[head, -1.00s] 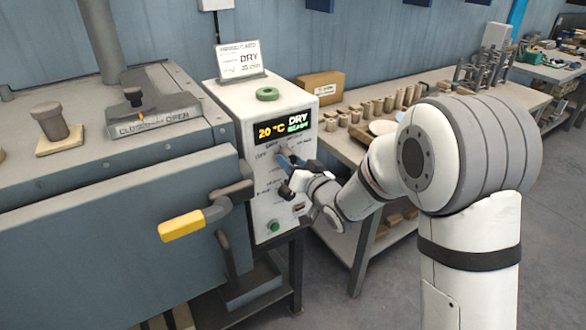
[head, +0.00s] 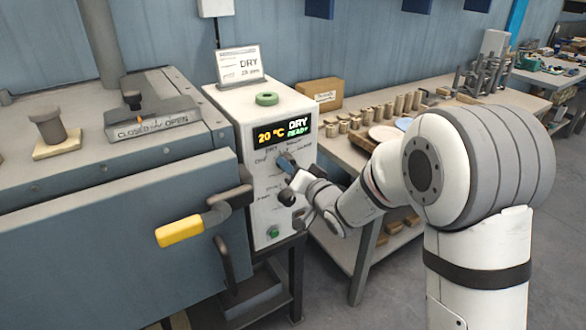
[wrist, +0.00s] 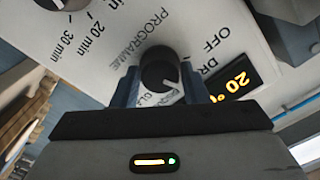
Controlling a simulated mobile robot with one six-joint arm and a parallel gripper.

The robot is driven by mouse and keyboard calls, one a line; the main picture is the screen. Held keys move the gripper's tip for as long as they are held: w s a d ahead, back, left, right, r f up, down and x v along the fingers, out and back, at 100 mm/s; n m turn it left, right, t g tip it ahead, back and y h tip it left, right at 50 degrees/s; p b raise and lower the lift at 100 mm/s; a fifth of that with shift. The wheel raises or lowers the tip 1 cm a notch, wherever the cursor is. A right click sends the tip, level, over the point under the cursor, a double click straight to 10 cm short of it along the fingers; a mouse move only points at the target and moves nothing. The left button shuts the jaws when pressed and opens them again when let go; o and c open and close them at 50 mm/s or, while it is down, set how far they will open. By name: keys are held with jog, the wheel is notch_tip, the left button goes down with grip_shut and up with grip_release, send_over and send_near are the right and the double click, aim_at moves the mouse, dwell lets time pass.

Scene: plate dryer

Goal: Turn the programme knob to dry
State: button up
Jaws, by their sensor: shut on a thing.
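The black programme knob (wrist: 158,68) sits between my gripper's two fingers (wrist: 160,76) in the wrist view. The gripper is shut on it. A light pointer mark shows on the knob, and the words PROGRAMME, OFF and part of DRY are printed around it. In the head view my gripper (head: 287,163) is at the front panel of the white control box (head: 265,205), just below the display (head: 283,132), and hides most of the knob. The display reads 20 °C, DRY and READY. I cannot tell exactly which label the pointer meets.
Another dark knob (wrist: 62,4) with minute labels is beside the programme knob. A green button (head: 273,232) is lower on the panel. A yellow-handled lever (head: 180,231) projects at the left. A card marked DRY (head: 240,65) stands on the box. A bench with parts is at the right.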

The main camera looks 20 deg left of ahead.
jog(key=o, duration=1)
jog(key=b+v, duration=0.1)
jog(key=v, duration=0.7)
jog(key=s+d+r+m+g+h+p, duration=0.1)
jog(key=s+d+m+h+p, duration=0.15)
jog(key=d+h, duration=1.4)
jog(key=s+d+g+y, duration=0.1)
jog(key=s+d+g, duration=0.1)
jog(key=s+d, duration=0.2)
jog(key=s+d+g+p, duration=0.1)
jog(key=s+d+g, duration=0.2)
jog(key=s, duration=0.6)
jog(key=s+d+r+g+y+p, duration=0.1)
jog(key=s+d+g, duration=0.2)
jog(key=s+d, duration=0.3)
jog(key=shift+s+d+n+y, duration=0.15)
jog(key=shift+s+n+y, duration=0.15)
jog(key=shift+s, duration=0.25)
